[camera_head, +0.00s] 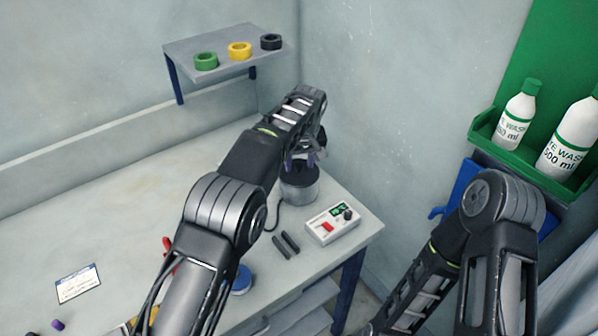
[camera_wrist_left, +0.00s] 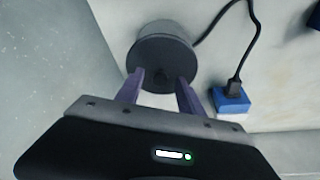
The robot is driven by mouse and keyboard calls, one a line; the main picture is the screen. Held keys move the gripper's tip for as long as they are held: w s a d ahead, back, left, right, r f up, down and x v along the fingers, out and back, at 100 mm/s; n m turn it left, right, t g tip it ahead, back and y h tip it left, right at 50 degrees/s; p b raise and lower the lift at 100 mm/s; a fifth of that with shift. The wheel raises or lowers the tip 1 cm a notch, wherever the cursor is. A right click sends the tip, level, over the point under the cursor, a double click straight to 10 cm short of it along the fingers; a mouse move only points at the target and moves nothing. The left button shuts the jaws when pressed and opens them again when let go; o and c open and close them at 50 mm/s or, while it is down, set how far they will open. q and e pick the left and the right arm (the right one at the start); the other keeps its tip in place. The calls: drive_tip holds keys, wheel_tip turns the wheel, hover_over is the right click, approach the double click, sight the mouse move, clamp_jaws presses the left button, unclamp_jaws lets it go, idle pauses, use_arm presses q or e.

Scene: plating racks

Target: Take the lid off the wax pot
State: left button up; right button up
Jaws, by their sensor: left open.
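The wax pot (camera_head: 299,190) is a grey metal cylinder near the far right corner of the table, against the wall. It also shows in the left wrist view (camera_wrist_left: 166,28). Its dark round lid (camera_wrist_left: 165,52) is on it, with a dark knob near the fingers; my gripper hides much of the lid in the head view. My left gripper (camera_head: 304,158) is open just above the lid. In the left wrist view its two purple fingers (camera_wrist_left: 161,80) are apart, their tips over the lid on either side of the knob. My right gripper is out of view.
A white control box (camera_head: 332,224) and two dark bars (camera_head: 286,245) lie in front of the pot. A cable runs to a blue block (camera_wrist_left: 231,98) beside it. A shelf (camera_head: 190,42) with tape rolls overhangs the back.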

use_arm(q)
drive_tip(key=shift+c, duration=0.6)
clamp_jaws()
